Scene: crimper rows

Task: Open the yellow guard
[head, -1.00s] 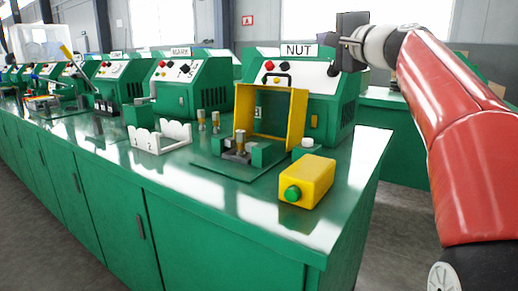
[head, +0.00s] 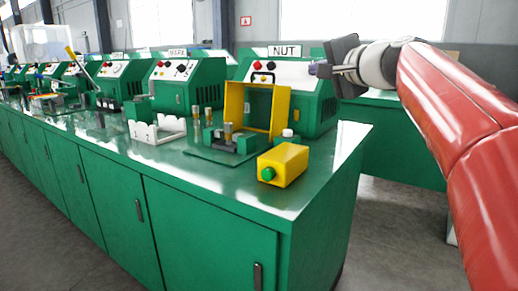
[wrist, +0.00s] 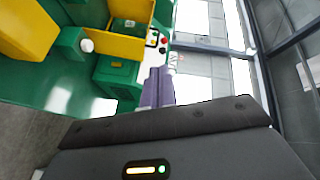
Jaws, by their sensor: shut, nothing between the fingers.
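My gripper (head: 318,70) is shut and empty, up and to the right of the guard, near the top of the NUT machine, and apart from the guard. Its closed fingers (wrist: 157,86) show in the middle of the wrist view.
A fixture with metal posts (head: 230,138) sits on a green plate before the guard. A yellow box with a green button (head: 283,165) stands near the bench's front right corner. A numbered white rack (head: 158,130) is to the left. Free air surrounds my gripper on the right.

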